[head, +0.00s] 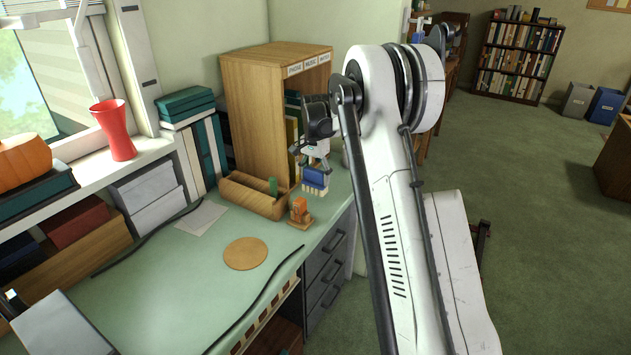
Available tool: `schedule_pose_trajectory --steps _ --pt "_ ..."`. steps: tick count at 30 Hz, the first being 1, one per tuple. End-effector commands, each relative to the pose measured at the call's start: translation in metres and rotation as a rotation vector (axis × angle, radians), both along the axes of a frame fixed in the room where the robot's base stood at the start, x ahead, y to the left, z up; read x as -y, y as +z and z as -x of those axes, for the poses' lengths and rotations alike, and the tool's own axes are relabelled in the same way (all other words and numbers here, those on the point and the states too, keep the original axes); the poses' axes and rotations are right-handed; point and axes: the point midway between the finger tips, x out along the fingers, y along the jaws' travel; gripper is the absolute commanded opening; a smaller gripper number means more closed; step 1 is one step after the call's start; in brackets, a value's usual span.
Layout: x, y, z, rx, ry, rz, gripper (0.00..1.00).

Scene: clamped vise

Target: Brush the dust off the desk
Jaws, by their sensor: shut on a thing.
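My gripper (314,158) is above the back right part of the green desk (165,290), in front of the wooden cubby. It is shut on a small blue brush (315,178) with pale bristles pointing down. The brush appears held above the desk surface, apart from it. The fingertips are small and partly hidden by the gripper's dark body. Two dark wavy strips lie along the desk, one near the back (150,238) and one near the front edge (262,308); I cannot tell whether they are dust. No other dust is clear at this size.
A wooden tray (250,198) and a small orange figure (299,211) stand close below my gripper. A round tan mat (245,253) and a paper sheet (201,218) lie on the desk. Binders, boxes and a red vase (115,130) line the back. The middle left desk is clear.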

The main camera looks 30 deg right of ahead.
Motion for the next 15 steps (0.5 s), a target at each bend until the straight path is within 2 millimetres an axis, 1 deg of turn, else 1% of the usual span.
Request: schedule_pose_trajectory --steps 1,9,15 --pt "0.0 0.007 0.0 0.0 0.001 0.0 0.34" --pt "-0.002 0.031 -0.001 0.0 0.002 0.0 0.34" --pt "-0.003 0.044 -0.001 0.0 0.004 0.0 0.34"
